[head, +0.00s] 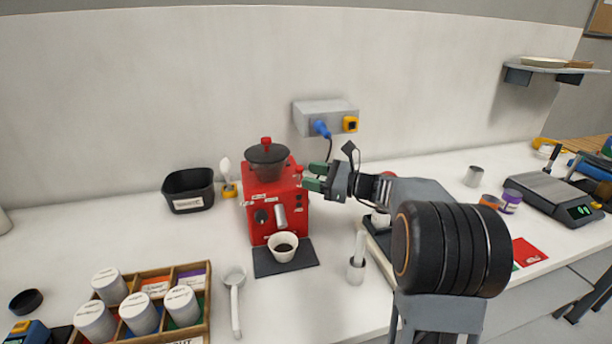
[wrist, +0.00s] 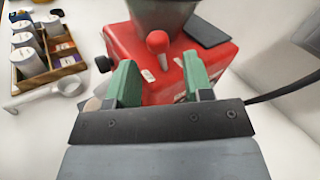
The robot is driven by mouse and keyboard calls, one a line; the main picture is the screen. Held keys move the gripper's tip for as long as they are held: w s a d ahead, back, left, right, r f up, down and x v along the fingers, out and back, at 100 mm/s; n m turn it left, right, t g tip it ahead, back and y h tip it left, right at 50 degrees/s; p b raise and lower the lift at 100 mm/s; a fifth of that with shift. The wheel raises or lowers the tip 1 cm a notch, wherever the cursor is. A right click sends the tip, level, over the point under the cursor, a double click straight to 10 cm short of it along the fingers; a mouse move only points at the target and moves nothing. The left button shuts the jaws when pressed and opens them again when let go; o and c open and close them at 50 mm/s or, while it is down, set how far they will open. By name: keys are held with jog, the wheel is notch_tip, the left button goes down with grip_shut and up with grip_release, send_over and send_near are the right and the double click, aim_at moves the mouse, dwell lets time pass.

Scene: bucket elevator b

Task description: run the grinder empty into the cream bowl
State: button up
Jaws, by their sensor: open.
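The red grinder (head: 262,207) stands against the back wall, with a dark hopper (head: 268,166) on top. The hopper also shows in the wrist view (wrist: 163,12). My gripper (head: 312,177) is open and empty, just right of the grinder's upper side. In the wrist view, a red ball knob (wrist: 157,42) on a pale stem lies ahead of and between my open fingers (wrist: 160,74). It looks untouched. The hopper's contents are hidden.
A black bin (head: 188,195) stands left of the grinder. A wooden rack (head: 157,272) with white jars is at front left, with a spoon-like scoop (head: 235,293) beside it. A white tool in a small cup (head: 356,269) stands right of the mat. A blue plug (head: 321,129) sits in the wall socket.

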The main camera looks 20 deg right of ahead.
jog(key=v, duration=1.1)
jog(key=shift+s+b, duration=0.15)
jog(key=shift+b, duration=0.15)
jog(key=s+a+f+n+g+h+p, duration=0.3)
jog(key=s+a+n+g+h, duration=0.3)
jog(key=a, duration=0.6)
jog(key=s+f+n+h+p, duration=0.3)
jog(key=s+n+h, duration=0.5)
jog(key=s+n, duration=0.4)
jog(key=n+p, duration=0.1)
jog(key=n, duration=0.2)
jog(key=shift+s+f+g+h, duration=0.2)
jog(key=shift+f+g+h, duration=0.15)
jog(key=shift+g+h, duration=0.05)
jog(key=shift+d, duration=0.15)
